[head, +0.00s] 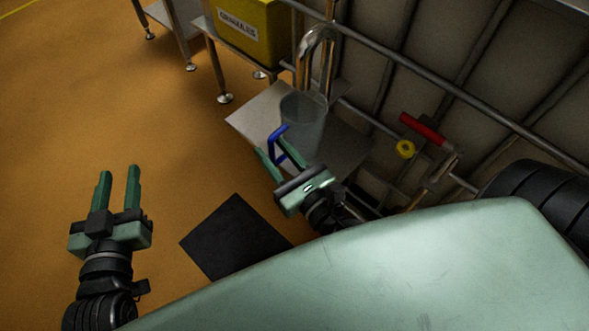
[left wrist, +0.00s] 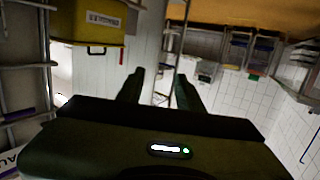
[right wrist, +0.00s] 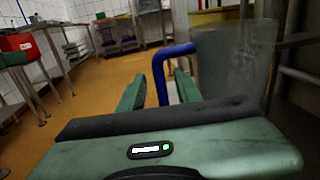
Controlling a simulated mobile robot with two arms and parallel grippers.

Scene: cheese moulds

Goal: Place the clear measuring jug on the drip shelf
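The clear measuring jug (head: 306,122) with a blue handle (head: 271,146) is upright under the curved tap, over the steel drip shelf (head: 248,118). Its base is partly hidden, so I cannot be sure that it touches the shelf. My right gripper (head: 277,154) is at the handle. In the right wrist view, the blue handle (right wrist: 161,80) is between my open fingers (right wrist: 160,88), with a small gap visible beside it; the jug (right wrist: 238,60) is to the right. My left gripper (head: 119,187) is open and empty over the floor at the left.
The steel tap (head: 316,38) rises behind the jug. A yellow crate (head: 250,32) stands on a steel table beyond. A red lever (head: 423,129) and yellow ring (head: 404,149) are on pipes at the right. A dark mat (head: 235,240) lies on the floor; the floor at left is clear.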

